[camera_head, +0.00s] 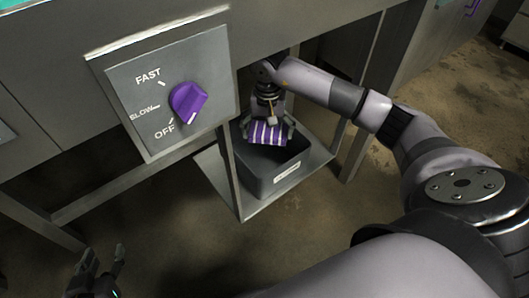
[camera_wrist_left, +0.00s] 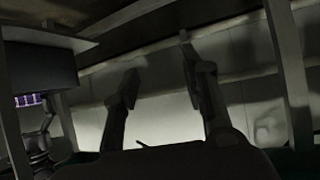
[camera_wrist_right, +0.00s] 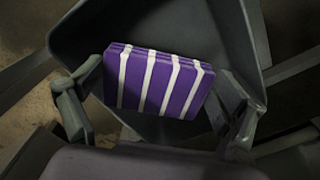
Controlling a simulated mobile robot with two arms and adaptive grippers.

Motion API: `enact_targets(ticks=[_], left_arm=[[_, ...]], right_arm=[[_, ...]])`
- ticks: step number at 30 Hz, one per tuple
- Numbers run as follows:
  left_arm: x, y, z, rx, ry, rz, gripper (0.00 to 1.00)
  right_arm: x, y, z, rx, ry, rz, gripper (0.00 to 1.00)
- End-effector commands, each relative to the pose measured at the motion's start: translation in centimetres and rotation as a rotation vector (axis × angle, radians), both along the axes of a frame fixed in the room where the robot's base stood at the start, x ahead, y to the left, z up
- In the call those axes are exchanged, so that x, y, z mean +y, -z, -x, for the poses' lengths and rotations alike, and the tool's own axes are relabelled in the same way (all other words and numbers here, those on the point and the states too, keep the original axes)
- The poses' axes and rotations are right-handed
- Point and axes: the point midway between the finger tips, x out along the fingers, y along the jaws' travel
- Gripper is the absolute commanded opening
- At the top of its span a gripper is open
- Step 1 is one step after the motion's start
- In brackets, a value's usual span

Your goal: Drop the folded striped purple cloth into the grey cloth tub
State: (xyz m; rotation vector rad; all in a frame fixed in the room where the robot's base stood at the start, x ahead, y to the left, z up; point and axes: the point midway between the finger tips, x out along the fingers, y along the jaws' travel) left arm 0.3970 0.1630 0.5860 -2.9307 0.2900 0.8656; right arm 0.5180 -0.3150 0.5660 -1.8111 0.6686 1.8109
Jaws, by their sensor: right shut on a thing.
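The folded purple cloth (camera_head: 268,133) with white stripes is held by my right gripper (camera_head: 267,127) over the grey tub (camera_head: 284,176). In the right wrist view the cloth (camera_wrist_right: 158,82) sits between the two fingers of the right gripper (camera_wrist_right: 160,100), with the tub's dark inside and wall (camera_wrist_right: 227,35) behind it. The tub stands on a low shelf and has a white label on its front. My left gripper (camera_head: 97,272) is low at the bottom left, empty, with its fingers apart. Its open fingers (camera_wrist_left: 158,85) also show in the left wrist view.
A metal panel with a purple knob (camera_head: 188,103) marked FAST, SLOW and OFF is left of the tub. The low shelf (camera_head: 262,206) is framed by metal legs, with an upright (camera_head: 230,165) close to the tub's left. The floor in front is clear.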

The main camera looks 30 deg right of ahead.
Motion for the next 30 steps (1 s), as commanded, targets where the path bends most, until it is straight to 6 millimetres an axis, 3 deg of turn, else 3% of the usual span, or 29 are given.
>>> enact_targets(ticks=[16, 17, 18, 21, 30], left_arm=[[-0.5, -1.2, -1.0, -0.08, 0.005, 0.019, 0.4], [-0.5, -1.2, -1.0, -0.08, 0.005, 0.019, 0.4], [-0.5, -1.2, -1.0, -0.08, 0.005, 0.019, 0.4], [-0.5, -1.2, -1.0, -0.079, 0.005, 0.019, 0.4], [-0.4, -1.3, -1.0, -0.08, 0.005, 0.019, 0.4]], right_arm=[[0.0, 0.5, 0.0, 0.0, -0.001, 0.0, 0.65], [0.0, 0.5, 0.0, 0.0, -0.001, 0.0, 0.92], [0.0, 0.5, 0.0, 0.0, -0.001, 0.0, 0.95], [0.0, 0.5, 0.0, 0.0, -0.001, 0.0, 1.0], [0.0, 0.5, 0.0, 0.0, -0.001, 0.0, 1.0]])
